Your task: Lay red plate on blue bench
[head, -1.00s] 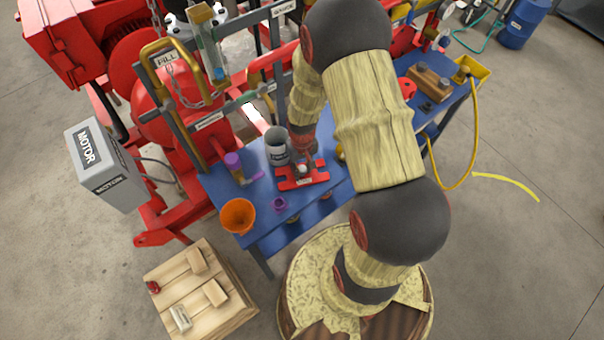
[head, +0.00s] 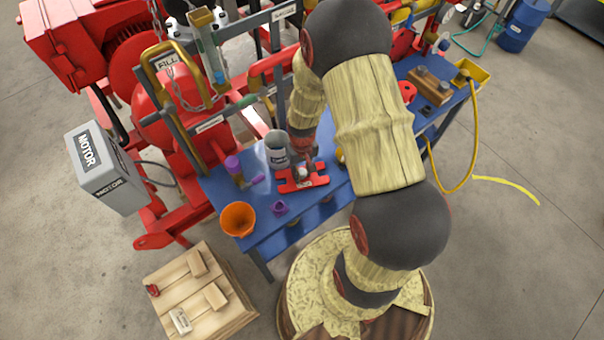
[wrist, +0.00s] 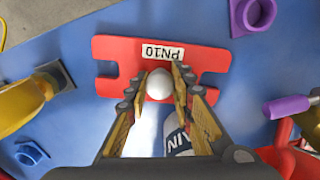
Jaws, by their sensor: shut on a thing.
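The red plate (head: 314,182), with a white label reading PN10, lies flat over the blue bench (head: 335,190) near its front edge. It also shows in the wrist view (wrist: 120,53), with a round white knob (wrist: 160,83) on it. My gripper (wrist: 159,88) is shut on the knob, one finger on each side. In the head view my gripper (head: 303,168) is just above the plate. The plate looks level and very close to the bench top; I cannot tell whether it touches.
A grey can (head: 277,150) stands close behind the plate. A purple-topped thing (head: 234,168), an orange bucket (head: 238,219) and a small purple piece (head: 279,209) are to the left. A yellow thing (wrist: 30,97) lies beside the plate in the wrist view.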

